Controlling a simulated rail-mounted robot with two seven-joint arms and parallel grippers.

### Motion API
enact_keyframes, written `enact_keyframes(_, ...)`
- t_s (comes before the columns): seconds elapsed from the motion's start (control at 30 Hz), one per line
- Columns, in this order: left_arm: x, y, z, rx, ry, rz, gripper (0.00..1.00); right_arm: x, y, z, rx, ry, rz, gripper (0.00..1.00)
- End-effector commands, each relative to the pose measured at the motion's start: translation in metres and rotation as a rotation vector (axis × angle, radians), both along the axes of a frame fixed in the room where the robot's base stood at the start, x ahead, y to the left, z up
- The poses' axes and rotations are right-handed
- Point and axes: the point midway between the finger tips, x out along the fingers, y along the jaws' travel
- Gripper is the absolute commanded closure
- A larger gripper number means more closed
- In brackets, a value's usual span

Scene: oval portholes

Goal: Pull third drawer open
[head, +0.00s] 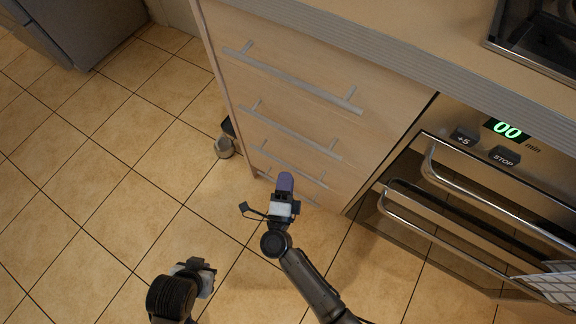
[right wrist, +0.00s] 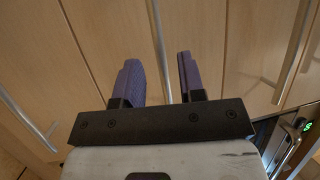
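The wooden drawer cabinet (head: 310,110) has several stacked drawers with bar handles, and all look shut. The third drawer's handle (head: 290,168) is partly behind my right gripper (head: 285,183). In the right wrist view, the two purple fingers of my right gripper (right wrist: 162,80) stand apart, with a bar handle (right wrist: 158,40) running between them; it appears to be the third one. I cannot tell whether the fingers touch it. My left gripper (head: 196,272) is low over the floor, away from the cabinet; its fingers are not clear.
An oven (head: 450,210) with bar handles stands right of the cabinet. The top drawer handle (head: 300,78) and second handle (head: 290,133) stick out above. A small metal object (head: 225,147) is on the floor left of the cabinet. The tiled floor (head: 100,190) at left is clear.

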Motion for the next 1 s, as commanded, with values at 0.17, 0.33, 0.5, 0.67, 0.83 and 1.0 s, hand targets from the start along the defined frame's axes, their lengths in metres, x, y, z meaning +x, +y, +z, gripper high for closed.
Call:
enact_keyframes(0.17,0.0,0.001,-0.009,0.005,0.0,-0.004,1.0,0.024,-0.004,0.003,0.0,-0.002,-0.001,0.63)
enact_keyframes(0.33,0.0,0.003,-0.013,0.011,0.0,-0.007,1.0,0.038,-0.005,0.006,0.0,0.0,0.001,0.63)
enact_keyframes(0.5,0.0,0.004,-0.014,0.013,0.0,-0.008,1.0,0.043,-0.006,0.008,0.001,0.001,0.0,0.63)
enact_keyframes(0.67,0.0,0.004,-0.014,0.013,0.0,-0.008,1.0,0.043,-0.006,0.008,0.0,0.001,0.001,0.63)
enact_keyframes(0.83,0.0,0.003,-0.014,0.01,0.001,-0.006,1.0,0.043,-0.006,0.008,0.0,0.001,0.0,0.68)
enact_keyframes(1.0,0.0,0.001,-0.014,0.003,0.001,-0.002,1.0,0.043,-0.006,0.008,0.0,0.001,0.001,0.84)
